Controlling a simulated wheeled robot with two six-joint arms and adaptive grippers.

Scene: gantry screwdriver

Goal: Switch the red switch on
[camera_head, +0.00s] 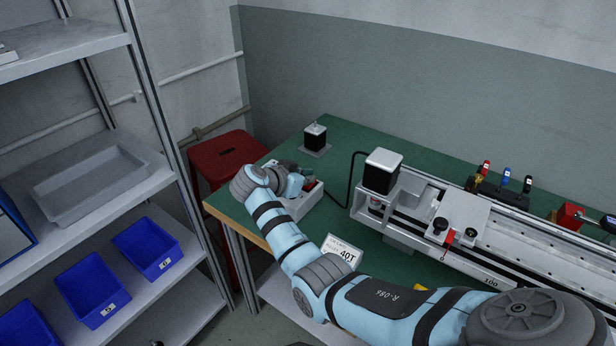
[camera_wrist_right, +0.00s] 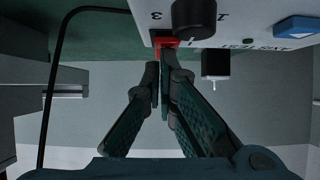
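The red switch (camera_wrist_right: 166,42) shows at the edge of a white control box (camera_wrist_right: 240,40) in the right wrist view, partly hidden by my fingertips and a black knob. The same control box (camera_head: 304,205) stands at the left end of the green table in the head view, partly covered by my wrist. My right gripper (camera_wrist_right: 160,72) has its fingers drawn together, with nothing visible between them. Its tips overlap the red switch in the picture; I cannot tell whether they touch it. The switch's position is not clear. My left gripper is in neither view.
A linear gantry rail (camera_head: 440,230) with a black motor (camera_head: 381,172) lies right of the box, with a black cable beside it. A small black block (camera_head: 315,137) stands behind. A red stool (camera_head: 215,158) and a shelf with blue bins (camera_head: 148,248) are on the left.

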